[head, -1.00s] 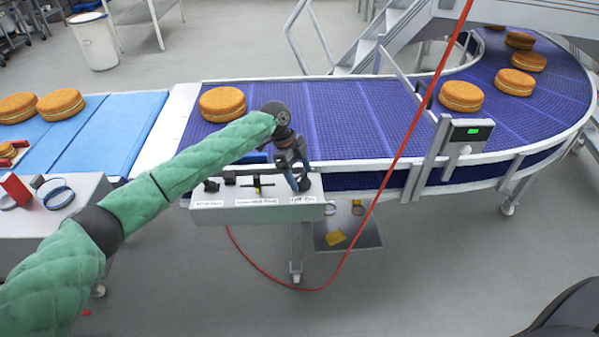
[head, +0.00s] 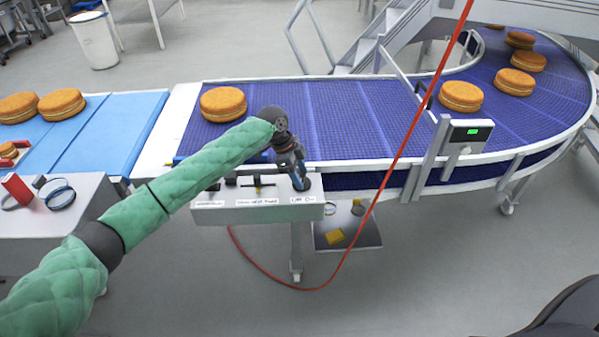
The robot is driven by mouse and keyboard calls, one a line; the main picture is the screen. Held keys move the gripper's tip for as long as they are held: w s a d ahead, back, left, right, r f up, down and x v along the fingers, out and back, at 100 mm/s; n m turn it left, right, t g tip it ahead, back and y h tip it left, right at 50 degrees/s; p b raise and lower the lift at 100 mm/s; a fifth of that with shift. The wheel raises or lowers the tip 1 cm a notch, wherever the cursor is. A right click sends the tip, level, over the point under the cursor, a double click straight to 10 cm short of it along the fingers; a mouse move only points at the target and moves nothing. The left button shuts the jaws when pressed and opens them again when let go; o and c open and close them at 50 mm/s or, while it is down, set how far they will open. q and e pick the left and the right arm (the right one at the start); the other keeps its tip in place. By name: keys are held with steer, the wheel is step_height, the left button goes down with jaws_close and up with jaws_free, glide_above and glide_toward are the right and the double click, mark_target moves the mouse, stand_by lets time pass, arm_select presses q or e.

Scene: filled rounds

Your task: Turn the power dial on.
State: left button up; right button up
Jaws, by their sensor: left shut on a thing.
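A grey control box (head: 225,215) stands in front of the belt, with several dark controls along its top and small white labels on its front edge. The labels are too small to read surely, so I cannot tell which control is the power dial. My right gripper is not in view.
A blue conveyor (head: 340,120) carrying round cakes (head: 222,103) runs just behind the box. A red cable (head: 390,170) hangs in front, right of my gripper. A grey table (head: 85,225) with rings stands at left. A low shelf (head: 365,235) is below.

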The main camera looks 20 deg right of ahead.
arm_select(q)
steer(key=shift+r+n, duration=0.15)
steer(key=shift+n, duration=0.35)
steer(key=shift+n+t+h+p, duration=0.3)
steer(key=shift+n+p, duration=0.05)
steer(key=shift+n, duration=0.05)
steer(key=n+t+p, duration=0.1)
steer(key=n, duration=0.1)
steer(key=n+t+p, duration=0.1)
steer(key=n+p, duration=0.1)
steer(key=n, duration=0.1)
steer(key=shift+s+n, duration=0.2)
steer(key=shift+n, duration=0.1)
steer(key=shift+n+t+p, duration=0.3)
steer(key=shift+n, duration=0.3)
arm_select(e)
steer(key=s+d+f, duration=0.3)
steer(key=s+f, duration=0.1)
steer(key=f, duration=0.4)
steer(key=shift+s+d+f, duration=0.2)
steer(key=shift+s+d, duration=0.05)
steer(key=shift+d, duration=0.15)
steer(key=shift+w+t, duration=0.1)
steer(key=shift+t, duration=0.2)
arm_select(q)
steer(key=o, duration=1)
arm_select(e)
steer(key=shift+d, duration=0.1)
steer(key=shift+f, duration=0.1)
